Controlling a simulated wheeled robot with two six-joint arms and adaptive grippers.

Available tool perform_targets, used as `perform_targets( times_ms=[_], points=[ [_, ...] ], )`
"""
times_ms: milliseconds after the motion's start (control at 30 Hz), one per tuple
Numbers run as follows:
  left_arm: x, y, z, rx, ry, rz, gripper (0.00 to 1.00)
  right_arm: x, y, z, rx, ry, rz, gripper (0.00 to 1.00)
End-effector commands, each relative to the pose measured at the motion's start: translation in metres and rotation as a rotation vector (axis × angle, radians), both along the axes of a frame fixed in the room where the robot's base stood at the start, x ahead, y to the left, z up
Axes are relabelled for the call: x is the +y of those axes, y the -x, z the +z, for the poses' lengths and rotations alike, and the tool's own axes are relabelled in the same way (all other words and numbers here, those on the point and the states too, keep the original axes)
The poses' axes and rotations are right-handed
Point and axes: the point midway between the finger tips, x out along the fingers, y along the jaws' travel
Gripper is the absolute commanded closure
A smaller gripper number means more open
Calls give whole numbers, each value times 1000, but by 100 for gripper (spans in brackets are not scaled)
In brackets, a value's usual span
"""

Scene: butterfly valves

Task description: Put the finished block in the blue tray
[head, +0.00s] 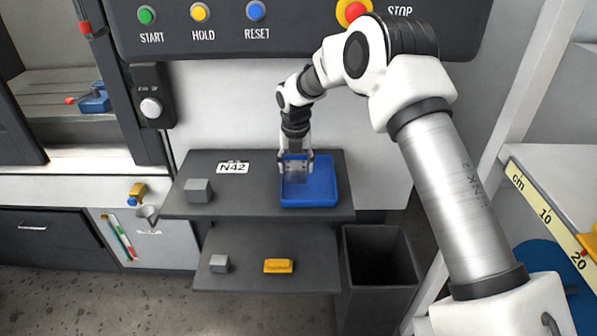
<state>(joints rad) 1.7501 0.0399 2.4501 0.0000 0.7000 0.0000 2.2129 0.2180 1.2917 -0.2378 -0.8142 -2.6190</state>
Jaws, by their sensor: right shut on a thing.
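The blue tray (327,187) sits on the right side of the upper dark grey shelf. My right gripper (297,168) points down over the left and back part of the tray. It is shut on a small grey block (296,177), partly hidden by the fingers. I cannot tell whether the block touches the tray floor. Another grey block (199,190) stands on the left of the same shelf. My left gripper is not in view.
The upper shelf (247,205) carries an N42 label (232,168). A lower shelf (245,247) holds a small grey block (220,263) and a yellow block (279,266). A dark open bin (378,268) stands at right. A button panel (290,28) hangs above.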

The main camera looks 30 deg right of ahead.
Motion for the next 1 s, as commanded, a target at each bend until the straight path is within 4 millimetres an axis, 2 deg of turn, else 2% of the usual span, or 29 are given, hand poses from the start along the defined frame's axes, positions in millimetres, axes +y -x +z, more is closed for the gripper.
perform_targets(
  times_ms=[67, 300, 633, 667, 700, 1000],
  points=[
    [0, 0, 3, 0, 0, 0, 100, -5, 2, -1, -1, 1, 1, 89],
    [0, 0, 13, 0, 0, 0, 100, -5, 3, -34, 1, 1, 1, 89],
    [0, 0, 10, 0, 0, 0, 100, -5, 3, -39, -2, 1, 0, 89],
    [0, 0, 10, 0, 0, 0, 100, -5, 3, -39, -1, 1, 0, 27],
    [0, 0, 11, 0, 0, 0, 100, -5, 3, -39, -1, 1, 0, 13],
    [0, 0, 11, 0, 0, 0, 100, -5, 3, -39, -1, 1, 0, 13]
  ],
)
